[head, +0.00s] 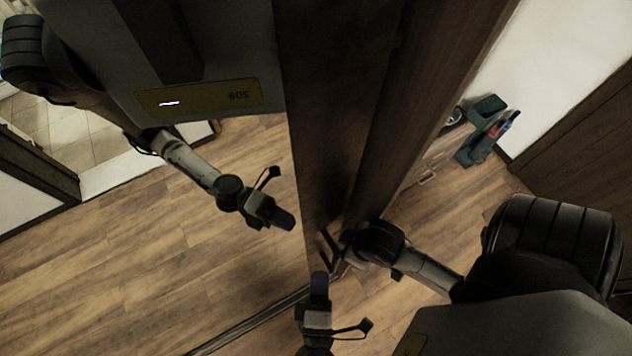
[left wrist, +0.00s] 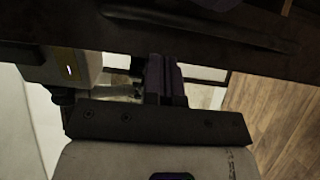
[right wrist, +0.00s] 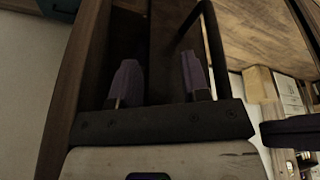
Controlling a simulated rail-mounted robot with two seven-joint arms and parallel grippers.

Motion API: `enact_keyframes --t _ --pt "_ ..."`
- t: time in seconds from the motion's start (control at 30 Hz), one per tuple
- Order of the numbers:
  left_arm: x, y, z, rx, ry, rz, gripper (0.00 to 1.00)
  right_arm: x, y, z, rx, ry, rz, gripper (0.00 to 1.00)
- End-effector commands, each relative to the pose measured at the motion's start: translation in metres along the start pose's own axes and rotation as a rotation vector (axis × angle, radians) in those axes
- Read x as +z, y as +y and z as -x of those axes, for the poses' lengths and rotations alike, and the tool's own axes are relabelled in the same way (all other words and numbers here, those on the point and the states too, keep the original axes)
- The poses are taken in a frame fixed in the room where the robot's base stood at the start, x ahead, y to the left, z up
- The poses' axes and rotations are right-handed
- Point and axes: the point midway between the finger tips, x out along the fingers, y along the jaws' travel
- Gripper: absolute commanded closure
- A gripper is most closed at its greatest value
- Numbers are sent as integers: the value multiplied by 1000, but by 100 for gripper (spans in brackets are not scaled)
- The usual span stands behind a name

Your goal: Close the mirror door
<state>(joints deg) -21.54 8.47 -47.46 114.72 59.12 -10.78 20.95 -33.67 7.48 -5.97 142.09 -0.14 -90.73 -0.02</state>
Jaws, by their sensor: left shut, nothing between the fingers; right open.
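The mirror door (head: 190,240) fills the left of the head view; its glass reflects my body, an arm and the floor. A dark wooden edge (head: 325,120) runs down its right side. My left gripper (head: 318,285) is shut and empty, its fingertips close to the door's lower right corner; contact cannot be told. In the left wrist view its fingers (left wrist: 160,80) are together below a dark panel. My right gripper (head: 332,250) is at the wooden edge, mostly hidden by its wrist. In the right wrist view its fingers (right wrist: 160,80) are apart before dark wood.
A second wooden panel (head: 430,100) stands just right of the door edge. Behind it are a teal holder (head: 485,135) with bottles, a white wall (head: 565,60) and a brown wooden panel (head: 590,130). Wooden floor (head: 470,205) shows clear between them and my right arm.

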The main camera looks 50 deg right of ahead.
Motion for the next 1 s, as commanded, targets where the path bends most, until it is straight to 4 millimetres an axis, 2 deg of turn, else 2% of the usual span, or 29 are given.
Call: enact_keyframes --t 0.33,0.77,0.87,1.0 --pt "0 0 0 0 1 0 100 -6 -11 1 -28 18 3 57" --pt "0 -1 1 -1 0 0 100 -6 -10 1 -26 17 -2 57" --pt "0 -2 8 -3 0 -1 100 -5 -10 -2 -24 16 -2 57" --pt "0 -4 29 -2 0 0 100 -2 -9 -8 -20 14 2 57"
